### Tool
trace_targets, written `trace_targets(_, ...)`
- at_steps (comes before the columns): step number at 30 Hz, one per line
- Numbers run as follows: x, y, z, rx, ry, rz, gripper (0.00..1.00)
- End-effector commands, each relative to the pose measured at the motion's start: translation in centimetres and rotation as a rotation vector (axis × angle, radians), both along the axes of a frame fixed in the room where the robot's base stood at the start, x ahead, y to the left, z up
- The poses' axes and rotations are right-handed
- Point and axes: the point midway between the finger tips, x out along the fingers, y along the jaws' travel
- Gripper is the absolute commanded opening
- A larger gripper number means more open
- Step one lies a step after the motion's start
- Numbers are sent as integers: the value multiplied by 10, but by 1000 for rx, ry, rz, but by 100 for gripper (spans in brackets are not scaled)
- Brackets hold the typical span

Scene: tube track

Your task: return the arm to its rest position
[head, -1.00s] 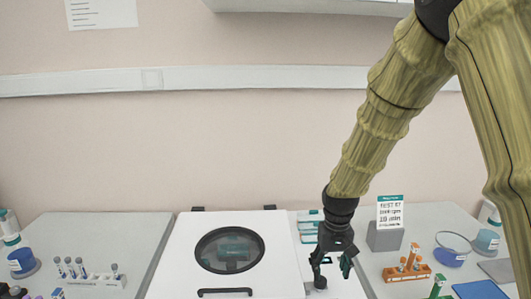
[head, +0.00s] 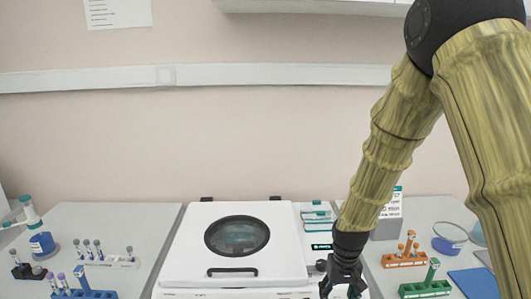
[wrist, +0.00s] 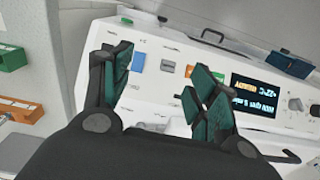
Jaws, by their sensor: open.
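My gripper (head: 341,288) is at the bottom of the head view, in front of the right side of the white machine, its fingertips partly cut off by the frame edge. In the wrist view my gripper (wrist: 160,85) is open, with nothing between its two dark green finger pads. The arm bends down to it from the upper right of the head view. The white machine (head: 185,255) has its lid down, with a round dark window (head: 237,236) and a black handle (head: 232,271). Its front panel with a lit display (wrist: 254,96) shows beyond the fingers in the wrist view.
Right of the machine stand an orange rack (head: 405,260), a green rack (head: 425,289), a blue mat (head: 474,283) and a sign on a grey stand (head: 386,228). Left are a blue rack (head: 88,294) and a white rack (head: 122,262). The space above the lid is clear.

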Motion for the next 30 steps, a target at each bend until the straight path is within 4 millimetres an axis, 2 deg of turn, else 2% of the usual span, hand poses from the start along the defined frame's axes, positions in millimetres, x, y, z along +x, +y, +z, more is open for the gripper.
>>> trace_targets(1,-7,0,-15,1,6,-1,60)
trace_targets(5,-24,-2,-55,4,8,-3,60)
trace_targets(8,-46,-4,-94,7,10,-6,60)
trace_targets(12,-83,-7,-150,10,11,-13,60)
trace_targets(18,-144,-12,-218,11,11,-22,60)
trace_targets(24,-211,-17,-271,10,12,-32,60)
trace_targets(30,-279,-22,-309,6,11,-41,60)
